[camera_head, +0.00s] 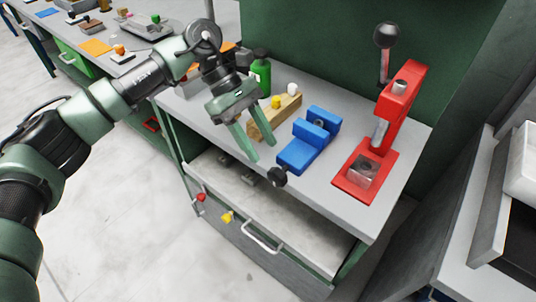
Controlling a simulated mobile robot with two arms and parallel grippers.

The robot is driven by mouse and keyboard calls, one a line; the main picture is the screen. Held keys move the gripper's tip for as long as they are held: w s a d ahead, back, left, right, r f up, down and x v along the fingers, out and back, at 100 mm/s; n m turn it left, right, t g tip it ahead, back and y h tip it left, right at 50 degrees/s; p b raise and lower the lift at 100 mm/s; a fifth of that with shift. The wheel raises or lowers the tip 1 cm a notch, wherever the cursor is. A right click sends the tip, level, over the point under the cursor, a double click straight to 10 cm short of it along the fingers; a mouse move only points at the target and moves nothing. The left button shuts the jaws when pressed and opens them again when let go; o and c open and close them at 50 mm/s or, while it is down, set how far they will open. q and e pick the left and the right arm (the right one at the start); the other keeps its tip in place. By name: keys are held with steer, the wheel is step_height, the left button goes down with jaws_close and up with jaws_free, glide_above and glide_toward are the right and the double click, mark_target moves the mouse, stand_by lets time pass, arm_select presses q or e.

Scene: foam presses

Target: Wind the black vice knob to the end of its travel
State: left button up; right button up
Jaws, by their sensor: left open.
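The black vice knob (278,177) sits at the near end of the blue vice (298,155), close to the front edge of the grey bench top. My left gripper (251,157) comes in from the upper left with its two green fingers spread and empty. Its fingertips are just up and left of the knob in the picture, apart from it. The vice jaws and blue body show in the open. My right gripper is not in view.
A red press (374,145) with a black ball lever stands right of the vice. A wooden block (274,119) with small pieces and a green bottle (262,73) stand behind my left gripper. An open shelf and a drawer handle (262,239) are below the bench top.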

arm_select(q)
steer(key=shift+w+a+r, duration=0.25)
steer(key=shift+a+r, duration=0.1)
steer(key=shift+r, duration=0.25)
step_height(320, 180, up, 2)
steer(key=t+y+p, duration=0.4)
steer(key=y+p, duration=0.2)
steer(key=p, duration=1.1)
glide_above(278, 170)
steer(key=shift+s+r, duration=0.1)
steer(key=shift+r, duration=0.05)
step_height(278, 170, down, 7)
steer(key=shift+r+p, duration=0.2)
steer(key=shift+p, duration=0.8)
steer(key=shift+f, duration=0.75)
jaws_close()
